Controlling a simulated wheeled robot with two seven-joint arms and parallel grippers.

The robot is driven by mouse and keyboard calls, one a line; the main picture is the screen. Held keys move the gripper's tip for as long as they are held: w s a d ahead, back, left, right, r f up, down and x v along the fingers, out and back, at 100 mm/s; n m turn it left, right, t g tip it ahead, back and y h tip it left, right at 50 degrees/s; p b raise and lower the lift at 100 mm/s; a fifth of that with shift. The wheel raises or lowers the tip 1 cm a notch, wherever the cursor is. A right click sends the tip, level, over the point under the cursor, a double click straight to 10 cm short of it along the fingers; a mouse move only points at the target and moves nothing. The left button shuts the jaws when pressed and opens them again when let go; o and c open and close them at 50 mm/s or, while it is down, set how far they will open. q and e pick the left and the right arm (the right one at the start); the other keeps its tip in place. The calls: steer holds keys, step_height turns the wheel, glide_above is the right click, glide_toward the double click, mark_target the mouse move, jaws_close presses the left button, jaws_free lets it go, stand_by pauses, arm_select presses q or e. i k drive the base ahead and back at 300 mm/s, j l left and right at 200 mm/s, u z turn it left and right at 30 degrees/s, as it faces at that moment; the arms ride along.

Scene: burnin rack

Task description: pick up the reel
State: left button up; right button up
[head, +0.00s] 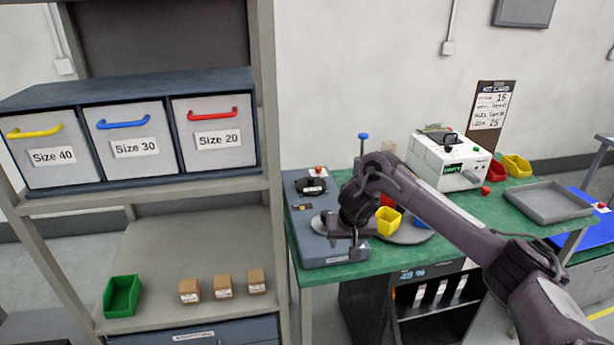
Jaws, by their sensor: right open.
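My right arm comes in from the right and reaches over the green bench. My right gripper (344,244) points down over the blue-grey flat unit (306,244) at the bench's left end. The gripper is small in the picture, but its fingers look apart with nothing seen between them. A pale rounded edge shows just left of the gripper. It may be part of the reel, but the gripper hides most of it, so I cannot tell. A dark device (311,186) sits at the back of the same unit. My left gripper is out of view.
A shelf rack with labelled drawers (136,147) stands left of the bench. A yellow cup (388,220) stands on a grey round tray (408,236) right of the gripper. A white machine (447,162) and a grey tray (548,201) are further right.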

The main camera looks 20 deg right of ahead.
mark_target(308, 186)
steer(key=i+l, duration=0.15)
steer(key=i, duration=0.25)
steer(key=i+l, duration=0.15)
steer(key=i, duration=0.3)
steer(key=i+l, duration=0.15)
steer(key=i, duration=0.25)
